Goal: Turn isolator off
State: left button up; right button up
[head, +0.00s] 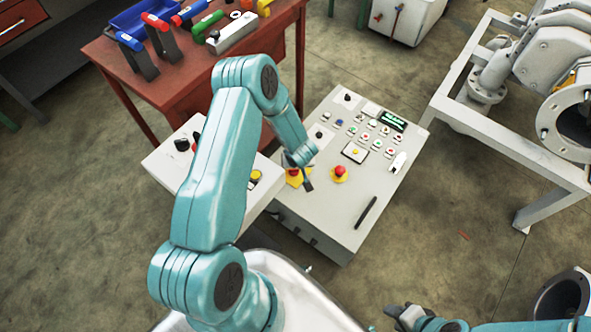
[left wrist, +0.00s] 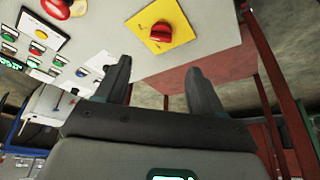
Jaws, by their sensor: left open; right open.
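The isolator is a red rotary knob on a yellow plate (head: 293,177) at the front left of the grey control panel (head: 345,215). In the head view it is partly hidden by my left gripper (head: 305,172). In the left wrist view the red knob (left wrist: 160,33) shows clearly, beyond the fingertips and roughly between them. My left gripper (left wrist: 158,78) is open and empty, with no visible contact with the knob. My right gripper (head: 402,315) is open and empty at the bottom right, well away from the panel.
A red emergency stop (head: 340,172) sits right of the isolator, with several small buttons (head: 372,135) behind. A black handle (head: 366,212) is on the panel. A red table (head: 180,75) with tools stands back left, a white frame (head: 510,140) at right.

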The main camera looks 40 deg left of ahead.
aim_at(294, 172)
pick_arm(q)
jog(key=b+x, duration=0.1)
jog(key=x, duration=1)
jog(key=shift+f, duration=0.35)
